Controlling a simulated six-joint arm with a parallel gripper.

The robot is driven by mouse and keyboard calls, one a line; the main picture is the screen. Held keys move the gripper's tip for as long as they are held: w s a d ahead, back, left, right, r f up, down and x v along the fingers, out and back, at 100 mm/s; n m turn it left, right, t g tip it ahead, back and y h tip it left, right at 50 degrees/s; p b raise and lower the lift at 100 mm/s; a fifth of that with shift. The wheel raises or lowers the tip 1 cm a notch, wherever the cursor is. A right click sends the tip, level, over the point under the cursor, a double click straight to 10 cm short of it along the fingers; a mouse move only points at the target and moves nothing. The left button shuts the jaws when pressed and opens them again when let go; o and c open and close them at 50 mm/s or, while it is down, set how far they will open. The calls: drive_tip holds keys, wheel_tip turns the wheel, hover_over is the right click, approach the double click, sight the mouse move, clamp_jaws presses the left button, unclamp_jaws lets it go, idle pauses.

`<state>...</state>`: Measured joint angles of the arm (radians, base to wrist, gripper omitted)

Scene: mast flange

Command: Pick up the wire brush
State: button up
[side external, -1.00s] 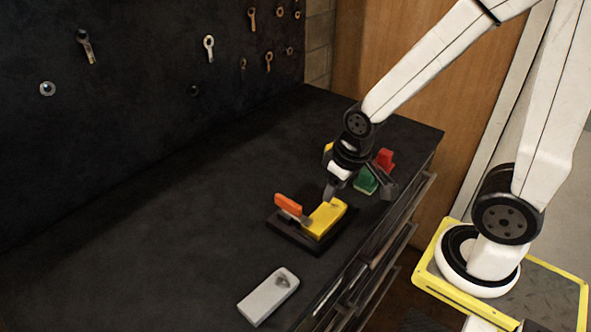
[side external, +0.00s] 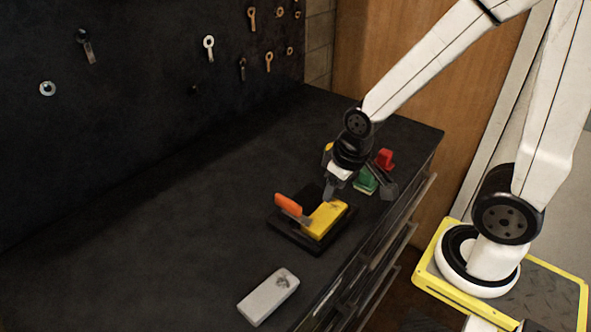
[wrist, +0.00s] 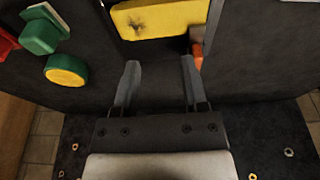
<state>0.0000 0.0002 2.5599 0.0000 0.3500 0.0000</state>
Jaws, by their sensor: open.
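An orange-handled tool (side external: 289,205) with a short grey end, which looks like the wire brush, lies at the left side of a yellow block (side external: 325,219) on a dark tray (side external: 285,233). In the wrist view its orange part (wrist: 197,55) shows just beyond the right fingertip, beside the yellow block (wrist: 160,19); most of it is hidden. My gripper (side external: 331,190) is above the back end of the yellow block. In the wrist view my gripper (wrist: 160,70) is open, with nothing between its fingers.
A grey block (side external: 268,297) lies on the bench toward the front. A green block (side external: 366,182), a red block (side external: 385,159) and a yellow round piece (wrist: 66,70) are close by. The bench top to the left is clear. Hooks hang on the dark back panel.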

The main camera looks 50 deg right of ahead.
idle(0.4)
drive_tip(key=o, duration=0.5)
drive_tip(key=shift+w+d+m, duration=0.3)
drive_tip(key=shift+d+m, duration=0.1)
drive_tip(key=shift+d, duration=0.1)
drive_tip(key=w+d+m+g, duration=0.1)
drive_tip(key=w+d+m, duration=0.2)
drive_tip(key=d+m, duration=0.8)
drive_tip(key=m+g, duration=0.2)
drive_tip(key=m, duration=0.4)
hover_over(385, 152)
drive_tip(key=shift+d, duration=0.1)
drive_tip(key=shift+f, duration=1.35)
drive_tip(key=shift+f, duration=0.1)
